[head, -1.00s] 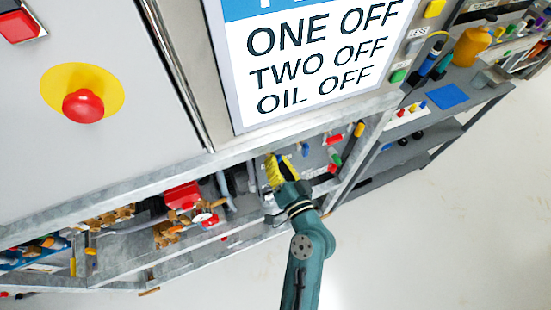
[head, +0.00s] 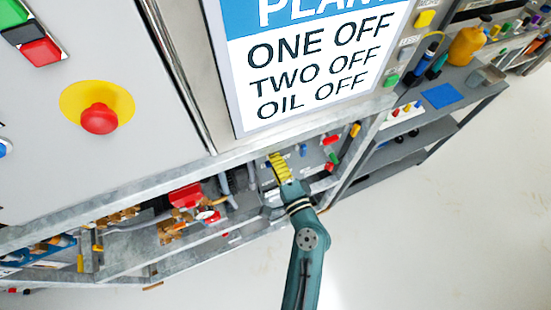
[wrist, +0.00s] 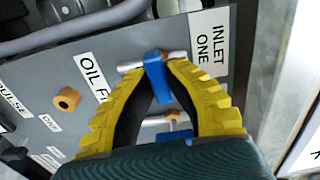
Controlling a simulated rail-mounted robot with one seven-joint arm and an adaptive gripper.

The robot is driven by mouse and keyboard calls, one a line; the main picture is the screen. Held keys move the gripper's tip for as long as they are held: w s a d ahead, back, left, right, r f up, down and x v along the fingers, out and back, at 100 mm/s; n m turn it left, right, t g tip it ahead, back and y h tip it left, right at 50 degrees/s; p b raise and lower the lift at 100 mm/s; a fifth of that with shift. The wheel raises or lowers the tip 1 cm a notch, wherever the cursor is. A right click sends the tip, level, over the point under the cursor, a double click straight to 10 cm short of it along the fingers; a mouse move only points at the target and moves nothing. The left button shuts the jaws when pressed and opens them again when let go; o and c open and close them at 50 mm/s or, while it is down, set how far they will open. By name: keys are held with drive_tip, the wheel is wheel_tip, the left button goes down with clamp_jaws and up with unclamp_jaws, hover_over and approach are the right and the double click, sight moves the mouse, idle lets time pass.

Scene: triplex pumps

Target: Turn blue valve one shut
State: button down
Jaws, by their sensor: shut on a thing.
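In the wrist view, a blue valve handle (wrist: 157,75) stands between the yellow-padded fingertips of my gripper (wrist: 156,66), on a silver pipe beside the label "INLET ONE" (wrist: 209,45). The fingers are shut on this handle, which lies roughly crosswise to the pipe. A second blue handle (wrist: 175,135) on another pipe shows between the fingers, closer to the palm and partly hidden by it. In the head view my gripper (head: 279,165) reaches under the cabinet's lower edge, and its fingers hide the held handle.
A brown knob (wrist: 67,99) and the "OIL" label (wrist: 92,76) sit on the grey panel to the left. Red valve parts (head: 186,196) and brass fittings are left of my gripper in the head view. A metal frame post (head: 358,160) stands to its right; open floor lies below.

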drive_tip(key=shift+f+m, duration=0.15)
drive_tip(key=shift+m, duration=0.25)
drive_tip(key=c, duration=1.1)
unclamp_jaws()
drive_tip(key=shift+o, duration=0.2)
drive_tip(key=v, duration=1.2)
